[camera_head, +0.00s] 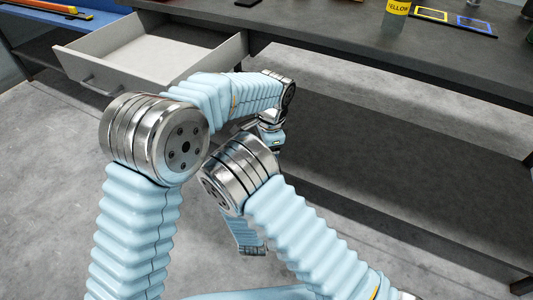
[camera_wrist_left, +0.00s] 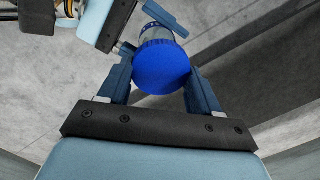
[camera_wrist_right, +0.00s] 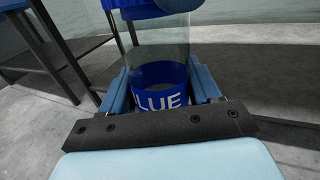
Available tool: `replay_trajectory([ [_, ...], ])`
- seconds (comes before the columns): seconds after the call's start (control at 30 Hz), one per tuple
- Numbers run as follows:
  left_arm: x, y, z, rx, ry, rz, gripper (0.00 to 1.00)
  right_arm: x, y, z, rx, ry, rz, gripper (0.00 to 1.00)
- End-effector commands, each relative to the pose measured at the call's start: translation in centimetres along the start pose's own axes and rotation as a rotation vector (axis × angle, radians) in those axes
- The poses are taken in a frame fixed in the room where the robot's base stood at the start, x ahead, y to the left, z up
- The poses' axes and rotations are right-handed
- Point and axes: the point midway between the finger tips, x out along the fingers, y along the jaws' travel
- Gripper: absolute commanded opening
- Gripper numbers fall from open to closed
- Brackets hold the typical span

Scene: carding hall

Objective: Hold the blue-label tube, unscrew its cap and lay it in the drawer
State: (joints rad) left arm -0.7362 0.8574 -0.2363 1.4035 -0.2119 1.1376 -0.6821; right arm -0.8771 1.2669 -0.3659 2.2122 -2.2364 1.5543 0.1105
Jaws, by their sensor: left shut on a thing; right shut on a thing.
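In the left wrist view my left gripper (camera_wrist_left: 160,85) is shut on the round blue cap (camera_wrist_left: 162,66), with one finger on each side. The clear tube (camera_wrist_left: 155,31) shows just behind the cap. In the right wrist view my right gripper (camera_wrist_right: 162,88) is shut on the blue-label tube (camera_wrist_right: 160,48), around its blue band with white letters reading "LUE". Blue parts cross the top of that view at the tube's far end. I cannot tell whether the cap is still threaded on. In the head view my arms hide tube and cap. The drawer (camera_head: 88,80) stands open and looks empty.
The dark worktop (camera_head: 340,40) carries a yellow-label tube (camera_head: 397,14) and two flat framed pads, one yellow (camera_head: 431,14) and one blue (camera_head: 475,25). A blue surface with coloured bars (camera_head: 40,6) is at the far left. A lower shelf (camera_head: 400,165) runs under the worktop.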

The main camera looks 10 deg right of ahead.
Motion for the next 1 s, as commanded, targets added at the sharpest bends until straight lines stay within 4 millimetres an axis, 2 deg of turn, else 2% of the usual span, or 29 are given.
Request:
replay_trajectory([
  [0.1,-0.51,-0.27,-0.29,-0.363,0.003,0.003,0.27,-0.28,0.41,-0.25,-0.001,0.008,0.012,0.00],
  [0.2,-0.48,-0.31,-0.07,-0.638,-0.009,0.015,0.27,-0.27,0.36,-0.27,0.000,0.009,0.011,0.00],
  [0.3,-0.48,-0.34,0.13,-0.830,-0.018,0.024,0.27,-0.25,0.30,-0.30,0.000,0.010,0.010,0.00],
  [0.43,-0.49,-0.29,0.22,-0.944,-0.024,0.030,0.27,-0.21,0.22,-0.32,0.000,0.011,0.007,0.00],
  [0.7,-0.44,-0.21,0.35,-0.954,-0.030,0.032,0.27,-0.14,0.07,-0.35,-0.001,0.012,0.004,0.00],
  [0.73,-0.44,-0.21,0.36,-0.953,-0.030,0.032,0.66,-0.13,0.06,-0.35,-0.001,0.012,0.003,0.00],
  [0.87,-0.34,-0.25,0.43,-0.953,-0.032,0.031,0.86,-0.09,0.02,-0.25,0.000,0.009,0.002,0.00],
  [1.0,-0.25,-0.30,0.51,-0.954,-0.034,0.030,0.89,-0.07,-0.01,-0.17,0.000,0.006,0.001,0.00],
])
